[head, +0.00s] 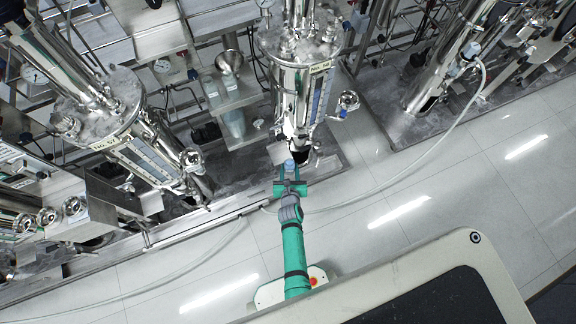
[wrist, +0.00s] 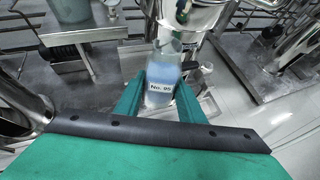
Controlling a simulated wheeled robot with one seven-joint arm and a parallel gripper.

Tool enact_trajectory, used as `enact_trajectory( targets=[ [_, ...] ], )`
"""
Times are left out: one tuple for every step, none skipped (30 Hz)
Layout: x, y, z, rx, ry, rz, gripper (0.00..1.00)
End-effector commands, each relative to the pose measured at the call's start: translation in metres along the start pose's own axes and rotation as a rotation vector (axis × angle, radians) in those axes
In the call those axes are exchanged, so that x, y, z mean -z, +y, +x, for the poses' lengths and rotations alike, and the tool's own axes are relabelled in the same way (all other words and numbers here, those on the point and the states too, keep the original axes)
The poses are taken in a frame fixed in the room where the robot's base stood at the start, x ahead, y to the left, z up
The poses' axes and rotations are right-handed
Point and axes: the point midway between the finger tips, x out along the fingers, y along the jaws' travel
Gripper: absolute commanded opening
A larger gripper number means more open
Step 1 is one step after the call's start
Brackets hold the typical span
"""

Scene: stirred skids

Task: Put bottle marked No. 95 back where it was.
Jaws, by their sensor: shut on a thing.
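The bottle marked No. 95 (wrist: 161,85) is clear with bluish contents and a white label in the wrist view. My gripper (wrist: 160,100) is shut on it, with a green finger on each side. The bottle looks roughly upright. The vessel's lower end is close above or behind it; I cannot tell whether they touch. What is under the bottle is largely hidden.
The middle steel vessel (head: 303,85) carries a tag and gauge. Another vessel (head: 135,140) stands at the left. A hose (head: 425,165) crosses the tiled floor (head: 480,200), which is otherwise open at the right.

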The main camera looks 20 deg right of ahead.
Motion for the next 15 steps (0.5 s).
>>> enact_trajectory(
  targets=[
    [0.0007, -0.0006, -0.0023, -0.001, -0.001, -0.001, 0.12],
    [0.0015, -0.0010, -0.0034, -0.001, -0.001, 0.000, 0.12],
    [0.0023, -0.0015, -0.0048, -0.002, -0.001, 0.000, 0.12],
    [0.0028, -0.0020, -0.0056, -0.002, -0.001, 0.000, 0.12],
    [0.0032, -0.0025, -0.0062, -0.001, -0.001, 0.000, 0.12],
    [0.0034, -0.0030, -0.0068, -0.001, -0.001, 0.000, 0.12],
    [0.0034, -0.0033, -0.0070, -0.001, -0.001, 0.000, 0.12],
    [0.0034, -0.0035, -0.0071, 0.000, -0.001, 0.000, 0.12],
    [0.0033, -0.0037, -0.0071, 0.000, -0.001, 0.001, 0.12],
    [0.0033, -0.0038, -0.0070, 0.000, -0.001, 0.001, 0.12],
    [0.0033, -0.0039, -0.0070, 0.000, -0.001, 0.001, 0.12],
    [0.0033, -0.0039, -0.0069, 0.000, -0.001, 0.001, 0.12],
    [0.0032, -0.0039, -0.0069, 0.000, -0.001, 0.001, 0.12],
    [0.0032, -0.0038, -0.0069, 0.000, -0.001, 0.001, 0.12],
    [0.0032, -0.0038, -0.0069, 0.000, -0.001, 0.001, 0.12]
  ],
)
